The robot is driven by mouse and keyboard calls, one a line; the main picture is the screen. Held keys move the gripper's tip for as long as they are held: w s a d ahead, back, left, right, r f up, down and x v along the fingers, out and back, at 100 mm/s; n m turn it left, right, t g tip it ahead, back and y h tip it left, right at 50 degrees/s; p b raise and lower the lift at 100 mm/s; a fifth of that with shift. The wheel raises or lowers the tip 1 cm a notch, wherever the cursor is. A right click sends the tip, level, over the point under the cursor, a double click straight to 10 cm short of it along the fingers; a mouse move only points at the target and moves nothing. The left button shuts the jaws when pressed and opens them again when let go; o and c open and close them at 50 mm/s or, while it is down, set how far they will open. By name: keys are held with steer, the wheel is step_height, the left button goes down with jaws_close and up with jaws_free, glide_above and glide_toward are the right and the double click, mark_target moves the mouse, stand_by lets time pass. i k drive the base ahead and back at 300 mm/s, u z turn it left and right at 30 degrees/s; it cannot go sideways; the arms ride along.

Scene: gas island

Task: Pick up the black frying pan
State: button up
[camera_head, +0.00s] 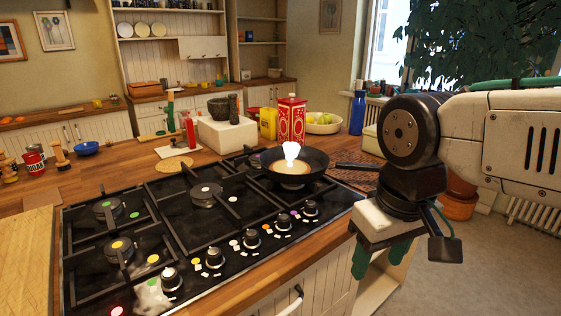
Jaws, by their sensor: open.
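The black frying pan (318,158) sits on the back right burner of the black gas hob. Its handle reaches right, toward my arm, and its far end is close to or behind my wrist. A bright white shape (291,151) shows over a pale brown patch in the pan; I cannot tell what it is. My gripper (376,265) is to the right of the hob, nearer to the camera than the pan handle. Its green fingers point down, apart and empty. I see no contact between the fingers and the pan.
The gas hob (204,222) has several raised grates, with knobs along its front right edge. Behind the pan stand a red carton (291,121), a yellow pack (268,123) and a white block (226,134) bearing a dark mortar. A blue bottle (357,113) stands farther right. Open floor lies at right.

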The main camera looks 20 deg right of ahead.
mark_target(318, 160)
steer(key=z, duration=1.65)
steer(key=i, duration=0.35)
